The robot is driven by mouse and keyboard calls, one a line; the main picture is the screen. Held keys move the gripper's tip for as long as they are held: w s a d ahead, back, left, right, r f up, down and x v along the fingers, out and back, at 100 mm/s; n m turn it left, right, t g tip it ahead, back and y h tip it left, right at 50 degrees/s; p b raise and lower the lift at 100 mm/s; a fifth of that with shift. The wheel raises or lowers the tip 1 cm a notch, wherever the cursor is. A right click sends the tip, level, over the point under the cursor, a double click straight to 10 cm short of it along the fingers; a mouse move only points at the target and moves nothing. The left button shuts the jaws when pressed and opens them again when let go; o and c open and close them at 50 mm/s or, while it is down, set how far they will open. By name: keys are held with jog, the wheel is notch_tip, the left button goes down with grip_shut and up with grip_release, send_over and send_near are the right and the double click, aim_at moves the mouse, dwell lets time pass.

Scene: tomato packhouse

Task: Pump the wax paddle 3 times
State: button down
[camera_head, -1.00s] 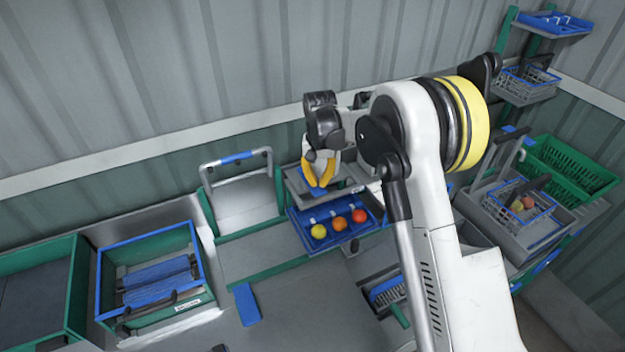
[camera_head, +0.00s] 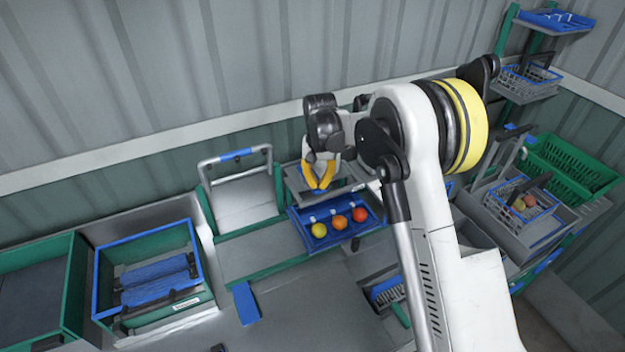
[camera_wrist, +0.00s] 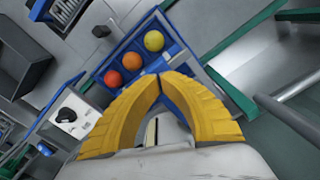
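My gripper (camera_head: 319,188) has curved yellow fingers pointing down over a grey unit at the back of the bench. In the wrist view its fingertips (camera_wrist: 160,76) come together, with nothing visible held between them. A small blue patch (camera_head: 316,193) shows just under the fingertips in the head view. It may be the wax paddle, but the fingers hide most of it, and I cannot tell whether they touch it. A blue tray (camera_head: 300,238) in front holds a yellow (camera_head: 319,230), an orange (camera_head: 339,222) and a red tomato (camera_head: 359,215).
A white dial panel (camera_wrist: 75,115) lies beside the tray. A framed chute (camera_head: 240,190) stands to the left, with a blue roller bin (camera_head: 150,240) farther left. A loose blue plate (camera_head: 245,303) lies in front. Baskets and a green crate (camera_head: 570,170) are right.

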aim_at(318, 189)
jog(key=shift+f+b, duration=1.1)
jog(key=shift+f, duration=0.4)
jog(key=shift+r, duration=0.2)
jog(key=shift+r+p, duration=1.25)
jog(key=shift+r, duration=1.2)
jog(key=shift+f, duration=0.2)
